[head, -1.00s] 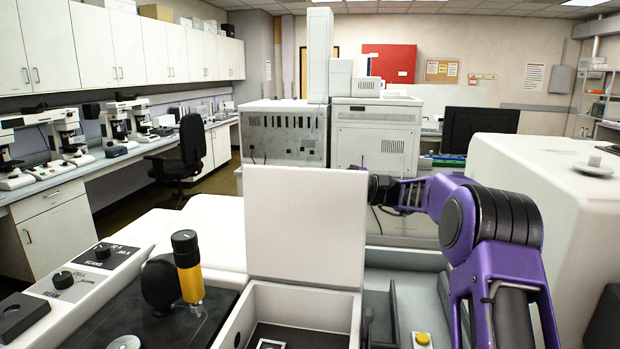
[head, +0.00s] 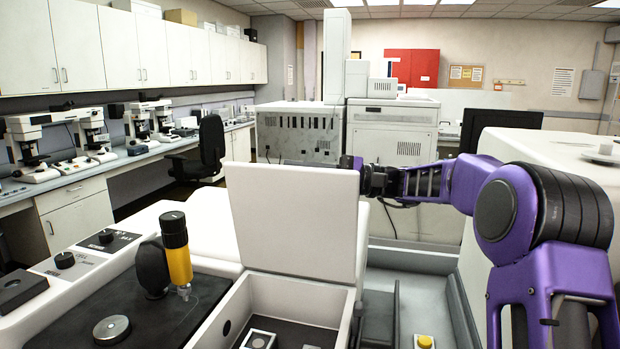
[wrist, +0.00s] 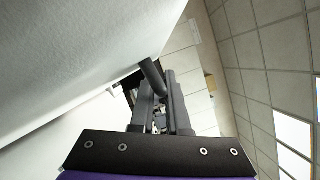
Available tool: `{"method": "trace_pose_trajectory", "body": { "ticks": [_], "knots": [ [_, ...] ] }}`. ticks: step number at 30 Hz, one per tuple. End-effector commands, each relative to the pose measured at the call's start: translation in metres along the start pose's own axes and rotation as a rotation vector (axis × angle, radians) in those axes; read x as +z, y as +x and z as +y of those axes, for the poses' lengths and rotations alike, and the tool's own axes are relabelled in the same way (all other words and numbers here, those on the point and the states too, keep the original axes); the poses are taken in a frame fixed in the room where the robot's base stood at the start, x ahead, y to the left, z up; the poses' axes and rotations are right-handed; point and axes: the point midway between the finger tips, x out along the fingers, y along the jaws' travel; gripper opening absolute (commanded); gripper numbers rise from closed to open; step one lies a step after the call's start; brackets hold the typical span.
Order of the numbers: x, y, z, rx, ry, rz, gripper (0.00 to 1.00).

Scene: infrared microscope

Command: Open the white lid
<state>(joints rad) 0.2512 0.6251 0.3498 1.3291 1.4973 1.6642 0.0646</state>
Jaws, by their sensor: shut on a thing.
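The white lid (head: 292,215) stands raised and nearly upright at the back of an open white compartment (head: 215,322) in the head view. The lid's white surface (wrist: 70,50) fills the upper left of the wrist view. My gripper (head: 354,167) is at the lid's upper right edge, its tips partly hidden behind the lid. In the wrist view my gripper (wrist: 158,84) is shut on a dark grey bar (wrist: 152,77) that reaches to the lid's edge and looks like its handle.
A yellow and black eyepiece-like part (head: 177,248) and a black knob (head: 153,268) stand left of the compartment. A small square fitting (head: 259,340) sits inside it. A large white housing (head: 560,165) stands at the right. A grey channel with a yellow button (head: 425,341) runs between.

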Motion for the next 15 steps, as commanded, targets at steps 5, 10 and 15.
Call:
{"method": "trace_pose_trajectory", "body": {
  "ticks": [5,10,15],
  "knots": [
    [0.0120,0.0038,0.0074,0.025,-0.063,0.001,0.00],
    [0.0131,0.0045,0.0069,0.027,-0.067,0.001,0.00],
    [0.0129,0.0044,0.0068,0.027,-0.067,0.001,0.17]
  ]
}}
